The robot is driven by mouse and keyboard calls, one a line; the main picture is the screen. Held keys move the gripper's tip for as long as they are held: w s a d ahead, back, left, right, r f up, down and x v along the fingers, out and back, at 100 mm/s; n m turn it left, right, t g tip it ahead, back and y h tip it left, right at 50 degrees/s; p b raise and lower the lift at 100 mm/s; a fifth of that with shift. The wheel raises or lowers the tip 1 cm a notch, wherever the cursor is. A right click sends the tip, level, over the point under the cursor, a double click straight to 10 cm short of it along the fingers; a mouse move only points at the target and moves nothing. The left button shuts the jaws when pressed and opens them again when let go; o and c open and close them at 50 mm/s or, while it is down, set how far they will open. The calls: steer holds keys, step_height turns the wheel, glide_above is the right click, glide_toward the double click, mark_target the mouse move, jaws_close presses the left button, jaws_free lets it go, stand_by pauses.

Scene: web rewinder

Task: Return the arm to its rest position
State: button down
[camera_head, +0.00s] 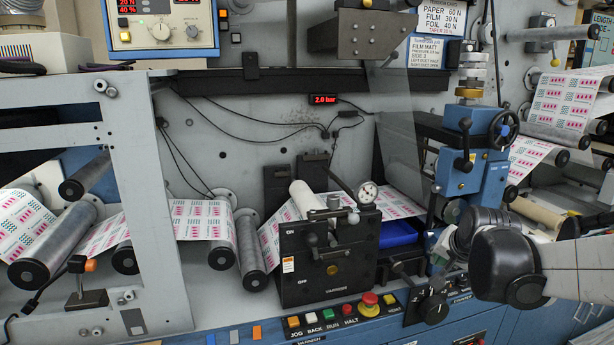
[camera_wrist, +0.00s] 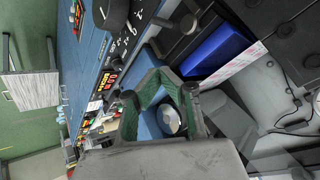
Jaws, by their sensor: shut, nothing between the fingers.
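My arm (camera_head: 510,262) reaches in from the right edge in the head view, in front of the blue web-guide unit (camera_head: 475,170). Its dark rounded joint is nearest the camera, and the fingertips are not clear there. In the wrist view my gripper (camera_wrist: 160,98) shows from behind, with green-lined fingers, shut and empty. A round metal knob-like part (camera_wrist: 170,120) shows beyond the finger links; I see nothing held.
Push buttons (camera_head: 330,310) and a dark selector knob (camera_head: 434,307) sit on the front panel below. Printed web (camera_head: 200,218) runs over rollers across the machine.

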steer(key=s+a+n, duration=0.3)
steer(key=s+a, duration=0.2)
steer(key=s, duration=0.7)
steer(key=s+a+n+g, duration=0.1)
steer(key=s+a+n, duration=0.3)
steer(key=s, duration=0.9)
steer(key=shift+s+a+r+y, duration=0.25)
steer(key=shift+a+r+y, duration=0.15)
steer(key=shift+a, duration=0.75)
